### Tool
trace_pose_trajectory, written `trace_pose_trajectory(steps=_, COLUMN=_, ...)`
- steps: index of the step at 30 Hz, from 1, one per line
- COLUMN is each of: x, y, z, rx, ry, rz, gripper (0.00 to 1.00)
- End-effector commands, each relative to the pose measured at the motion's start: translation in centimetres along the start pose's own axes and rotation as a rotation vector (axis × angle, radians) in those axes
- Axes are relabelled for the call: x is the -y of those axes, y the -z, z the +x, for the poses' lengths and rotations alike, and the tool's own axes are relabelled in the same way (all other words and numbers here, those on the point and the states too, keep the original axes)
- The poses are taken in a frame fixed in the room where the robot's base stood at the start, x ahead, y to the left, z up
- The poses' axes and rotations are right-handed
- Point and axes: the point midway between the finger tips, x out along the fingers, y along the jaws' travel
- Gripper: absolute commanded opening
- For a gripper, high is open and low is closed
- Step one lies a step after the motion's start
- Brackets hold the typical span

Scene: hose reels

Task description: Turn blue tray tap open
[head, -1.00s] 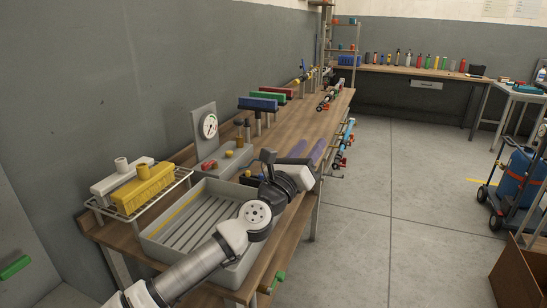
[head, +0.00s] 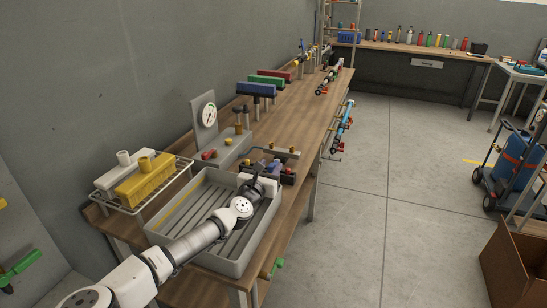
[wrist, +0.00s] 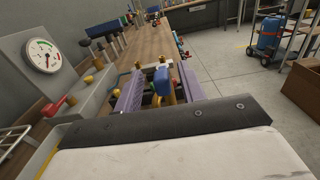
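The blue tap handle (wrist: 162,82) stands upright near the middle of the wrist view, with brass-coloured fittings around it. My gripper (wrist: 161,74) is open, with one purple finger to the left of the blue handle and one to its right. A gap shows between the handle and each finger; I cannot tell how deep it sits between them. In the head view my gripper (head: 271,165) is low at the far right corner of the grey tray (head: 158,238), beside a dark block with brass and red parts.
A pressure gauge (head: 209,115) stands behind a grey block with a red lever (head: 209,155). A wire rack with a yellow block (head: 147,179) is left of the tray.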

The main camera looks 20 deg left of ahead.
Motion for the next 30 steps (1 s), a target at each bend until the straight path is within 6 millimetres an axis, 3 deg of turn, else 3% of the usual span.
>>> trace_pose_trajectory(steps=7, x=0.0, y=-0.1, z=3.2, rx=0.001, ry=0.000, rz=-0.002, gripper=0.40)
trace_pose_trajectory(steps=19, x=0.0, y=0.0, z=3.8, rx=0.000, ry=0.000, rz=-0.001, gripper=0.40)
trace_pose_trajectory(steps=28, x=0.0, y=0.0, z=3.8, rx=0.000, ry=0.000, rz=-0.001, gripper=0.02)
trace_pose_trajectory(steps=30, x=0.0, y=0.0, z=3.8, rx=0.000, ry=0.000, rz=-0.001, gripper=0.00)
